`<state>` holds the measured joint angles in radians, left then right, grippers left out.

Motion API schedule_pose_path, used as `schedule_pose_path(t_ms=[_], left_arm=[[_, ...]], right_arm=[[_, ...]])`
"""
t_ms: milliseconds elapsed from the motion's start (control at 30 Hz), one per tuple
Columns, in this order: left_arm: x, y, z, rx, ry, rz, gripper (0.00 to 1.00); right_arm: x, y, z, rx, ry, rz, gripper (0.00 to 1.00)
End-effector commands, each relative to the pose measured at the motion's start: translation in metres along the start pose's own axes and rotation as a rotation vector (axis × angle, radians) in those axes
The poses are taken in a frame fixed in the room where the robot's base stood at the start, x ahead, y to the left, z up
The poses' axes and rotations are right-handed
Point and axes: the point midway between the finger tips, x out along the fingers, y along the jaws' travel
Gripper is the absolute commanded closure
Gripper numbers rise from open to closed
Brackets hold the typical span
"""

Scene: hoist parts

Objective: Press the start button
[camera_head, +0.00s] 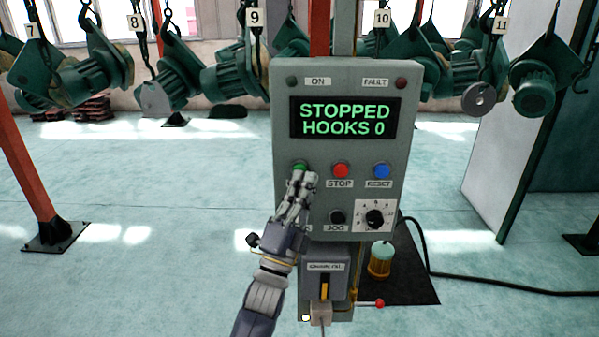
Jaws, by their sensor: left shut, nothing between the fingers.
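The green start button (299,167) is at the left of the button row on the grey control panel (341,75). My left gripper (301,174) is shut and empty, with its fingertips at the lower edge of the green button. I cannot tell whether they touch it. The gripper hides the label below the button. The display (345,118) reads "STOPPED HOOKS 0". My right gripper is not in view.
Right of the green button are a red stop button (341,170) and a blue button (381,171). Below are a black jog button (337,217) and a rotary knob (375,218). Green motors hang from numbered hooks behind. A black cable (500,287) runs right across the floor.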

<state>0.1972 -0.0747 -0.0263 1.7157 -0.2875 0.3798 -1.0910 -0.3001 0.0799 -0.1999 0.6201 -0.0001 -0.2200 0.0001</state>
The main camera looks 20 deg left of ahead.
Motion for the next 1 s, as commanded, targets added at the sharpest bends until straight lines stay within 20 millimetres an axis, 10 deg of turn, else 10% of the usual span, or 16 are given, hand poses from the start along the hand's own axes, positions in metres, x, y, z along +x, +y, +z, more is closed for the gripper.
schedule_pose_path(t_ms=[1000], left_arm=[[0.0077,0.0058,0.0060,0.001,0.000,0.000,1.00]], right_arm=[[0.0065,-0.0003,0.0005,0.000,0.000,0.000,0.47]])
